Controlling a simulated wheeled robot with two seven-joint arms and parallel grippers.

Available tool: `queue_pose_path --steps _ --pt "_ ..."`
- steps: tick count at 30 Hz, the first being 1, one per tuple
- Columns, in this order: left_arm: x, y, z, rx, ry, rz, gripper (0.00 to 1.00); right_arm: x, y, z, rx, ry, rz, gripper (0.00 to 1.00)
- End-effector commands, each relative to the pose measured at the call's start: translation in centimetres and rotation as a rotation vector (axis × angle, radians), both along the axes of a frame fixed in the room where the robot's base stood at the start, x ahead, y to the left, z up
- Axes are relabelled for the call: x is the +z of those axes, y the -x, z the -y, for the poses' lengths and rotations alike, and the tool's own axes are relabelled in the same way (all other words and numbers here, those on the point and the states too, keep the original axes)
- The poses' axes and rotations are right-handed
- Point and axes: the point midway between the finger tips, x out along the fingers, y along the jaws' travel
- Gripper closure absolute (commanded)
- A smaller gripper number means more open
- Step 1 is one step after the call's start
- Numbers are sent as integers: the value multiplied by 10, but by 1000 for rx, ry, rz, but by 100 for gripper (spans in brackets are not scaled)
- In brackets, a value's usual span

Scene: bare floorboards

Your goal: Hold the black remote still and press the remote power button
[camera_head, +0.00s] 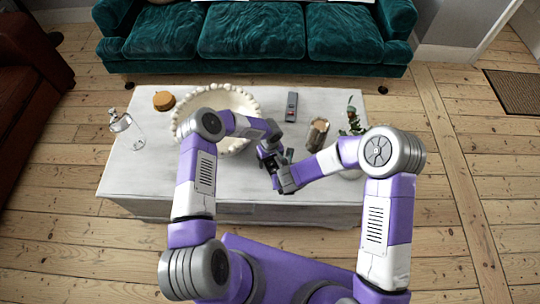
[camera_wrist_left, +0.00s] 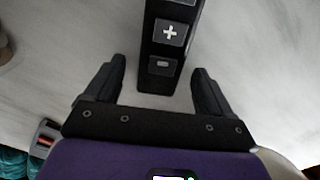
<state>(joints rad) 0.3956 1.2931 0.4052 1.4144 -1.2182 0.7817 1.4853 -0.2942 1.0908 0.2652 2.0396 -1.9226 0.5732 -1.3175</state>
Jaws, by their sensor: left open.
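The black remote (camera_wrist_left: 167,50) shows in the left wrist view, running from the top edge down to a spot between my left fingers. A plus button and a minus button show on its face; its far end is cut off and no power button is in sight. My left gripper (camera_wrist_left: 158,70) is open, one finger on each side of the remote with gaps between. In the head view my left gripper (camera_head: 272,158) is over the middle of the table and hides most of the remote. My right gripper (camera_head: 284,180) is close beside it, its fingers unclear.
The white table (camera_head: 150,175) also holds a bead-rimmed bowl (camera_head: 248,100), a grey device with a red part (camera_head: 291,106), a wooden log-like piece (camera_head: 317,133), a plant (camera_head: 352,118), a glass dispenser (camera_head: 122,125) and a round brown item (camera_head: 164,100). A green sofa (camera_head: 255,35) stands behind.

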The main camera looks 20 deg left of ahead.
Motion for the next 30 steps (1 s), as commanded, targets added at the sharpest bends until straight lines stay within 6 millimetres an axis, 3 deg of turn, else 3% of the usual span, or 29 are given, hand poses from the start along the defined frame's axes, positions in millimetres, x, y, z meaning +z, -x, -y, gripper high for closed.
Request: queue_pose_path --steps 10,22,30 --pt "-4 0 0 0 0 0 19 0 0 0 0 0 0 57" --pt "-4 0 0 0 0 0 80 0 0 0 0 0 0 57" --pt "-4 0 0 -1 0 0 82 0 0 0 0 0 0 57"
